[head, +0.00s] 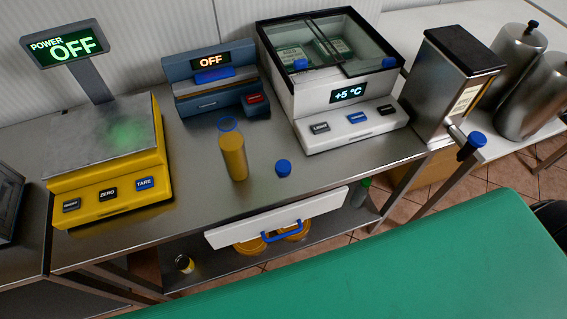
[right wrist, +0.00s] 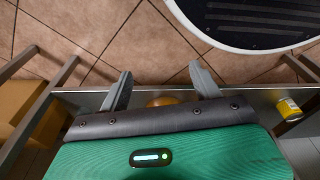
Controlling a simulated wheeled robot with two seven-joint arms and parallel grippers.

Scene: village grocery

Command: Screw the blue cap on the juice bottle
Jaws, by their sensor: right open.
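The juice bottle (head: 233,160) stands upright on the steel counter, filled with orange-yellow juice, with a blue ring showing at its top. The blue cap (head: 284,168) sits on the counter to the right of the bottle, apart from it. My right gripper (right wrist: 161,80) shows in the right wrist view with its two grey fingers spread wide, and nothing is held between them. It points down at the tiled floor, away from the bottle and cap, which are not in that view. My left gripper is in neither view.
A yellow scale (head: 110,190) stands left of the bottle, a blue device (head: 215,88) behind it. A white cooler box (head: 350,130) and a steel dispenser (head: 445,85) stand to the right. A white drawer front (head: 230,235) with a blue handle juts below the counter edge. Counter around bottle and cap is clear.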

